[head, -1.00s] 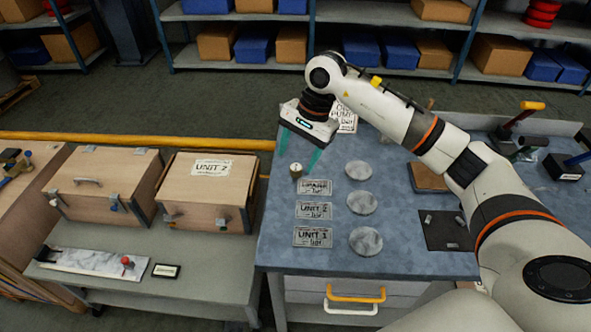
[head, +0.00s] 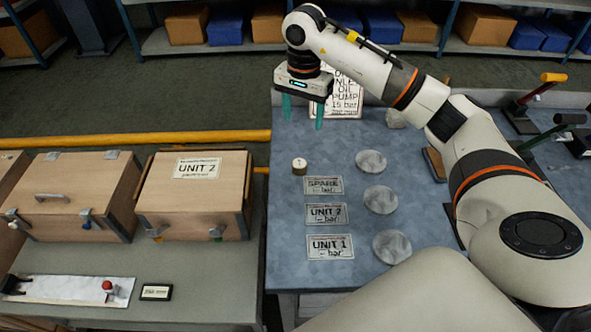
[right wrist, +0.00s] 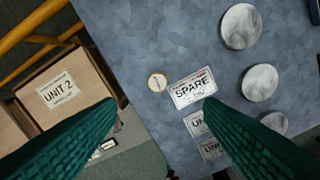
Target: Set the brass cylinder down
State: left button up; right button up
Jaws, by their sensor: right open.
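The brass cylinder (head: 299,166) stands upright on the blue-grey bench top, just above and left of the SPARE label (head: 323,185). In the right wrist view the cylinder (right wrist: 157,83) shows its pale round top with a dark mark, next to the SPARE label (right wrist: 192,89). My right gripper (head: 302,124) is open and empty. It hangs above the bench, clear of the cylinder. Its two green fingers stand wide apart in the right wrist view. My left gripper is not in view.
UNIT 2 label (head: 326,214) and UNIT 1 label (head: 330,246) lie below SPARE. Several pale round discs (head: 380,199) lie to their right. A printed sign (head: 345,92) stands at the back. The wooden UNIT 2 box (head: 196,207) is on the left table beside a yellow rail (head: 150,138).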

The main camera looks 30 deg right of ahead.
notch_tip(320, 180, down, 4)
jog(key=b, duration=0.3)
jog(key=p, duration=0.1)
send_over(299, 163)
jog(key=f, duration=0.6)
jog(key=shift+d, duration=0.3)
jog(key=f, duration=0.1)
jog(key=f+p, duration=0.1)
jog(key=f, duration=0.2)
jog(key=shift+s+a+f+p, duration=0.1)
jog(key=shift+a+f+p, duration=0.15)
jog(key=shift+f+p, duration=0.15)
jog(key=shift+f, duration=0.45)
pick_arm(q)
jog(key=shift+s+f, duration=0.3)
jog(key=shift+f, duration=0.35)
pick_arm(e)
jog(key=shift+r, duration=0.1)
jog(key=c, duration=1.3)
